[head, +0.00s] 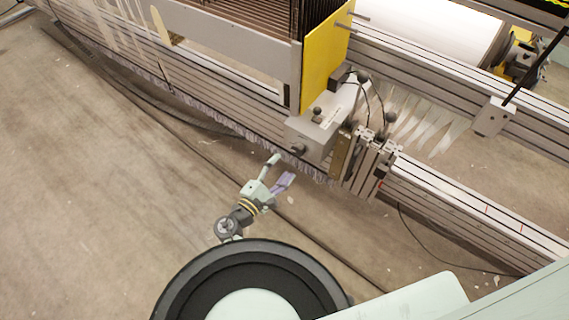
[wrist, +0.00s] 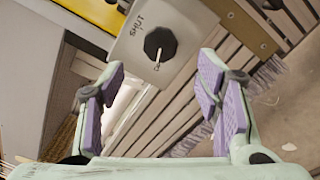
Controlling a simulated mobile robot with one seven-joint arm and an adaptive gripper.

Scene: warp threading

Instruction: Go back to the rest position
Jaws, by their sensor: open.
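My gripper (head: 277,171) is open and empty in the head view, in front of the loom's long aluminium rail. In the wrist view my gripper (wrist: 155,98) shows two fingers with purple pads spread wide, with nothing between them. Beyond the fingertips is a grey control box (wrist: 160,35) with a black knob (wrist: 160,43) and the word SHUT on it. In the head view this box (head: 312,135) sits on the rail, up and to the right of my gripper, apart from it.
A yellow panel (head: 326,60) stands behind the box. A metal clamp block (head: 369,165) is on the rail to its right. White warp strands (head: 425,122) hang further right. Cables (head: 200,152) lie on the concrete floor (head: 90,200), which is largely clear at the left.

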